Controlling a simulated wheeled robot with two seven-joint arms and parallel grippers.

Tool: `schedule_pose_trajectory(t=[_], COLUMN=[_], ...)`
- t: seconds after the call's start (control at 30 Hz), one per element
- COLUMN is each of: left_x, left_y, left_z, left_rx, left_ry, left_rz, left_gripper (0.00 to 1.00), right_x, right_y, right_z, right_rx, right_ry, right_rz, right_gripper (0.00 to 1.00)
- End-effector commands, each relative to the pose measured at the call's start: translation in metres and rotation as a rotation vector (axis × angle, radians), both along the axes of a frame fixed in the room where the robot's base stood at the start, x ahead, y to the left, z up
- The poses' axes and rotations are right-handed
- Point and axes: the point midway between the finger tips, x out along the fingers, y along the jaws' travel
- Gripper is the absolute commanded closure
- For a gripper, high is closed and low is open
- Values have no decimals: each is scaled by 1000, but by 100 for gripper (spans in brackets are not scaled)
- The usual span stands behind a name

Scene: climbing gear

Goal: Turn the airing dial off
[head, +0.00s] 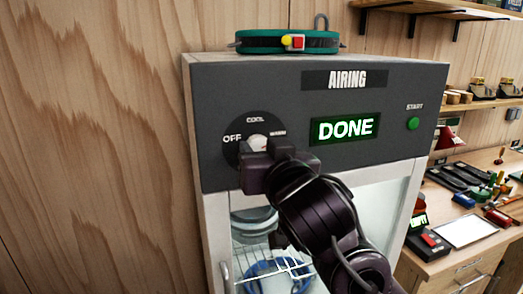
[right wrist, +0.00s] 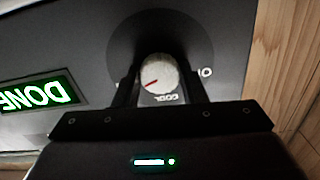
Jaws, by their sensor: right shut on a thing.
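The airing dial (head: 258,142) is a pale round knob on a black disc, on the dark panel of the airing cabinet (head: 215,95). OFF is printed to its left, COOL above and WARM to its right in the head view. My right gripper (head: 262,160) covers its lower part. In the right wrist view, turned upside down, the dial (right wrist: 158,74) sits between the two fingers of my right gripper (right wrist: 162,80), which is shut on it. The dial's red mark points down-left there, away from OFF, roughly toward the WARM side. My left gripper is not in view.
The green display (head: 345,128) reads DONE, with a green START button (head: 413,124) to its right. A green strap (head: 288,41) lies on top of the cabinet. Below, blue gear (head: 268,275) shows behind the cabinet's glass. A cluttered workbench (head: 450,225) stands at right.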

Motion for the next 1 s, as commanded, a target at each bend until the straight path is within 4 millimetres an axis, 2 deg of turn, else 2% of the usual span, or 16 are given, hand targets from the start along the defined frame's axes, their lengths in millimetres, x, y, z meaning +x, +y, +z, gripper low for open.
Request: schedule_pose_trajectory(t=[0.37,1.0], left_x=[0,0], left_y=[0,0], left_z=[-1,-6], left_rx=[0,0], left_ry=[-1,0], left_rz=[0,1], left_gripper=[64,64], right_x=[0,0], right_y=[0,0], right_z=[0,0], right_rx=[-102,-648], right_ry=[-33,-211], right_rz=[-1,-2], right_gripper=[85,85])
